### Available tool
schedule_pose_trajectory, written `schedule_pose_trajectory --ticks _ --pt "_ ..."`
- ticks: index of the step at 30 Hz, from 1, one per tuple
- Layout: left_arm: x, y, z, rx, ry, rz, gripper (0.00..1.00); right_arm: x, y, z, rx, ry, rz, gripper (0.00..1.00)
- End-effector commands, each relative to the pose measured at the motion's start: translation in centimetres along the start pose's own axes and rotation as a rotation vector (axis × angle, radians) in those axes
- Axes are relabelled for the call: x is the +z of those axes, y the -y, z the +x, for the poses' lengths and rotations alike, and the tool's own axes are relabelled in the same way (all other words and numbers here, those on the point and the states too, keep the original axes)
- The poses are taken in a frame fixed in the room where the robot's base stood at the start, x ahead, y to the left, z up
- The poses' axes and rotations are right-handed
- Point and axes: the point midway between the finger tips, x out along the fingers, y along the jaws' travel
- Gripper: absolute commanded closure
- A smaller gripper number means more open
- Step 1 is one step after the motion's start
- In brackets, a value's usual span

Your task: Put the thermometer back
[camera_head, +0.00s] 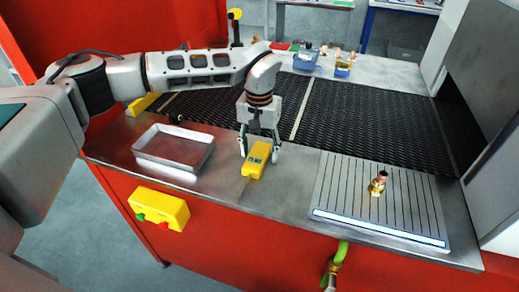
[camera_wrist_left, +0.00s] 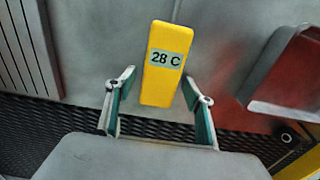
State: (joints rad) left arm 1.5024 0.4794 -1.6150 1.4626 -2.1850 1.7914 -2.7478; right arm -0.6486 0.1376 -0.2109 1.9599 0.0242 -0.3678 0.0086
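The thermometer is a yellow block (camera_head: 256,160) with a grey display. It is at the front metal ledge, between the metal tray and the grooved plate. In the left wrist view the thermometer (camera_wrist_left: 168,62) shows "28 C". My left gripper (camera_head: 260,150) points down over it, with a finger on each side. In the left wrist view the left gripper (camera_wrist_left: 158,88) has its fingers spread, with a gap on the left; the right fingertip is close to the thermometer's edge. My right gripper is not in view.
An empty metal tray (camera_head: 174,165) is left of the thermometer. A grooved white plate (camera_head: 340,190) with a small brass fitting (camera_head: 378,184) is to the right. The black mesh belt (camera_head: 350,115) lies behind. A yellow button box (camera_head: 159,207) is on the red front. Blue bins (camera_head: 305,60) stand at the back.

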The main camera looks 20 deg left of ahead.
Motion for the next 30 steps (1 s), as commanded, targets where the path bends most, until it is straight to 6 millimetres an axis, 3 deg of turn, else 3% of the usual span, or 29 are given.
schedule_pose_trajectory --ticks 11,14,24,30 --pt "-0.1 0.0 -0.7 0.000 -0.002 -0.001 0.48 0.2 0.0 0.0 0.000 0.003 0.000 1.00" --pt "-0.1 0.0 -2.0 -0.001 -0.005 0.000 0.48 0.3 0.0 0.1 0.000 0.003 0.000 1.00" --pt "-0.1 0.0 -8.8 -0.001 -0.004 -0.001 0.48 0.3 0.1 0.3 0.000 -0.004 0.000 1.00" --pt "-0.1 0.0 -11.5 -0.001 -0.002 -0.002 0.48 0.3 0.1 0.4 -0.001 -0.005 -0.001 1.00"
